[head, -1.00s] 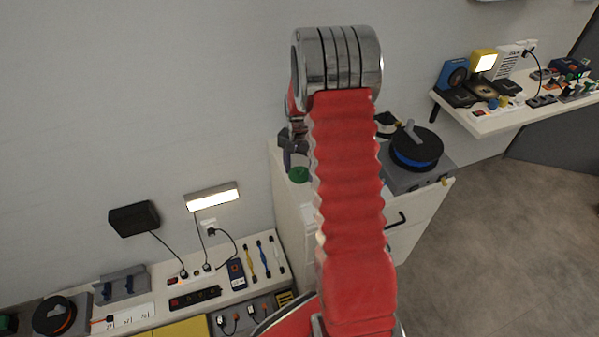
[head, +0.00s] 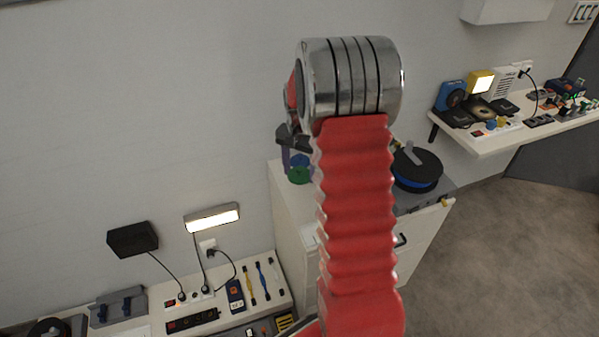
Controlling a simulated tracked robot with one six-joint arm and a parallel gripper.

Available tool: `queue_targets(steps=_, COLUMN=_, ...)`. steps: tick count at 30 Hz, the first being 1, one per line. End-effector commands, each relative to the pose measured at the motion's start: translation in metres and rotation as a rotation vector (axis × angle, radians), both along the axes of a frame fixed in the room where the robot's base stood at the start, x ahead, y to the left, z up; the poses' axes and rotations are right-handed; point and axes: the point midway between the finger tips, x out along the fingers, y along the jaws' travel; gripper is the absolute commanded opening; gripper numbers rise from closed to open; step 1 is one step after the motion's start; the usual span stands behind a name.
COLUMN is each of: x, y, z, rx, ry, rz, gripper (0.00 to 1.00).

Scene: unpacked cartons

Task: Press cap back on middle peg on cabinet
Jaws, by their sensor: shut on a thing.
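The white cabinet (head: 283,215) stands against the wall in the middle, largely behind my red arm. On its back left corner, small round green (head: 299,176) and blue (head: 301,161) parts show. A narrow purple part (head: 286,159) is just left of them. I cannot tell which of these are pegs or caps. My gripper (head: 290,143) is partly in view as a dark shape just above these parts, left of my arm. It is shut on the cap, but its fingertips and the cap are not clear. The middle peg cannot be made out.
A black and blue reel (head: 417,170) sits on the cabinet's right side. A wall shelf (head: 490,141) with several devices is at right. A lower bench (head: 262,302) with cables and a power strip (head: 193,321) is at left, below a lit lamp (head: 212,217). Floor at right is clear.

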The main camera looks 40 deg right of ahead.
Motion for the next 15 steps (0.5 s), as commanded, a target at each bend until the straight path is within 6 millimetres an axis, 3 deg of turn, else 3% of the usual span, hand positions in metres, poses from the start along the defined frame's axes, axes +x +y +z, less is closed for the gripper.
queue_targets(steps=10, x=0.001, y=0.001, z=0.0, rx=0.0, ry=0.0, rz=0.004, gripper=0.32)
queue_targets(steps=15, x=0.007, y=0.019, z=0.002, rx=0.0, ry=0.0, rz=0.075, gripper=0.32)
